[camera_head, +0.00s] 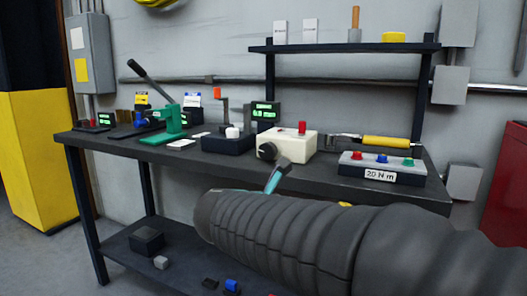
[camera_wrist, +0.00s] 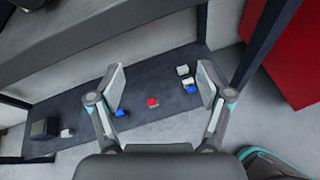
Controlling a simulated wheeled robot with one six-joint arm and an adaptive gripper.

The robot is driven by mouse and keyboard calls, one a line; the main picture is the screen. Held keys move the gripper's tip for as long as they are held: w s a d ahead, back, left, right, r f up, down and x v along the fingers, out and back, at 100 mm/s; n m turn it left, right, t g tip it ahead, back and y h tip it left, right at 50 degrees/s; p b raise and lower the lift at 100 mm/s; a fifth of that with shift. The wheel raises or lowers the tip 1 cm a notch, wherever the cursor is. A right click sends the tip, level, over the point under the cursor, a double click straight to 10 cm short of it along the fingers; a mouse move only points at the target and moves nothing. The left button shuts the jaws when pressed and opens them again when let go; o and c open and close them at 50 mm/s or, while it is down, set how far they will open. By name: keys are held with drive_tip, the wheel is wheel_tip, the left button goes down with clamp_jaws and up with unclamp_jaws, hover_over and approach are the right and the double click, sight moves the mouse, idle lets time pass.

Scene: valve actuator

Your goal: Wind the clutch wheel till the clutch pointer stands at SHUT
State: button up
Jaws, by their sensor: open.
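No clutch wheel, pointer or SHUT mark can be made out for certain in either view. On the bench in the head view, a cream box (camera_head: 290,143) carries a dark round knob (camera_head: 267,151) on its front and a red button on top.
The bench (camera_head: 335,180) also bears a dark unit with a crank, a torque box (camera_head: 382,168) and a yellow-handled tool (camera_head: 385,141). The lower shelf (camera_wrist: 95,88) holds several small blocks and a dark box (camera_wrist: 45,128). A red cabinet (camera_wrist: 293,55) stands to the right.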

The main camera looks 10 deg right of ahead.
sight(266, 153)
drive_tip(key=w+a+r+n+t+h, duration=0.1)
drive_tip(key=w+a+r+n+t, duration=0.4)
drive_tip(key=w+a+r+n, duration=0.3)
drive_tip(key=shift+n, duration=0.4)
drive_tip(key=x, duration=0.8)
drive_tip(key=p+x, duration=0.1)
drive_tip(key=x, duration=0.3)
drive_tip(key=shift+w+a+f, duration=0.15)
drive_tip(key=shift+w+f, duration=0.2)
drive_tip(key=shift+w, duration=0.1)
drive_tip(key=c, duration=1.2)
